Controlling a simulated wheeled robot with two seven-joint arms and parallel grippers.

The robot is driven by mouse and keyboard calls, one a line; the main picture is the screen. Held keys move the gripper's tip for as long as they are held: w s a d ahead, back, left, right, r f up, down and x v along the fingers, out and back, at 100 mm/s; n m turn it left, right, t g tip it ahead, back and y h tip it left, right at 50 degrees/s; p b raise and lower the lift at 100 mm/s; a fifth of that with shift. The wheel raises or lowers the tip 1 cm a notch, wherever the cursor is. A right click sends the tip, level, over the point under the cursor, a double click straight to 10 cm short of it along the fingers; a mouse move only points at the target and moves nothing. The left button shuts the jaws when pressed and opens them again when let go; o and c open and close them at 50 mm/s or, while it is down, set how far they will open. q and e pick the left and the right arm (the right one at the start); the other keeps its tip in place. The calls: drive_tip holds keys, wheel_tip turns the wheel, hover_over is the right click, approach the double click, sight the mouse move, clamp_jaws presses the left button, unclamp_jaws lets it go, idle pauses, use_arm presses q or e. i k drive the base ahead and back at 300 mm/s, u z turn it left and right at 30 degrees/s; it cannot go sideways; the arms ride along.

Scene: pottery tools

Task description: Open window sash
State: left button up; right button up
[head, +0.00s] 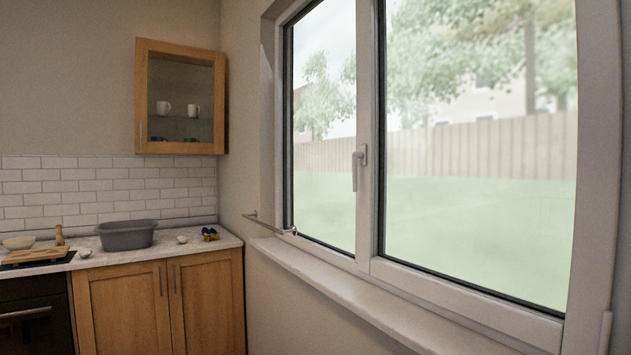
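A white window with two panes fills the right side of the head view. The left sash (369,85) is narrower and sits flush in its frame, looking shut. Its handle (356,168) is white, on the sash's right side, and points downward. The wider right pane (480,190) shows no handle, and its right edge runs near the picture's edge. Neither of my grippers is in view.
A thin metal rail (268,223) sticks out near the sash's lower left corner. A white sill (345,290) runs below the window. At left, a counter (212,240) holds a grey basin (127,235); a glass-door cabinet (180,98) hangs above.

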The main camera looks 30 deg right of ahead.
sight(585, 327)
drive_tip(key=i, duration=1.35)
drive_tip(key=z, duration=1.95)
